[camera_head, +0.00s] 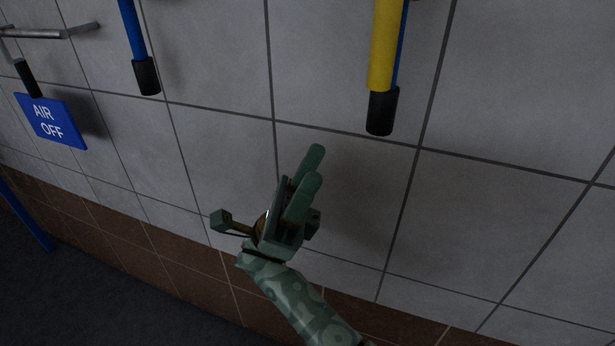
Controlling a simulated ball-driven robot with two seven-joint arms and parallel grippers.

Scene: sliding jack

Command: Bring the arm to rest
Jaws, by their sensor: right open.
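My right gripper (311,168) is in the middle of the head view, at the end of my green patterned arm (303,302), which comes in from the bottom. Its two green fingers point up and slightly right. It is open, with nothing seen between the fingers. It is in front of the tiled wall, below and left of a yellow handle with a black end (383,70), and apart from it. My left gripper is not in view.
A blue bar with a black tip (146,75) hangs at the upper left. A blue "AIR OFF" sign (50,120) is on the wall at the left, below a metal rail (45,33). The grey tiled wall (520,110) is bare at the right. Dark floor (80,295) shows lower left.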

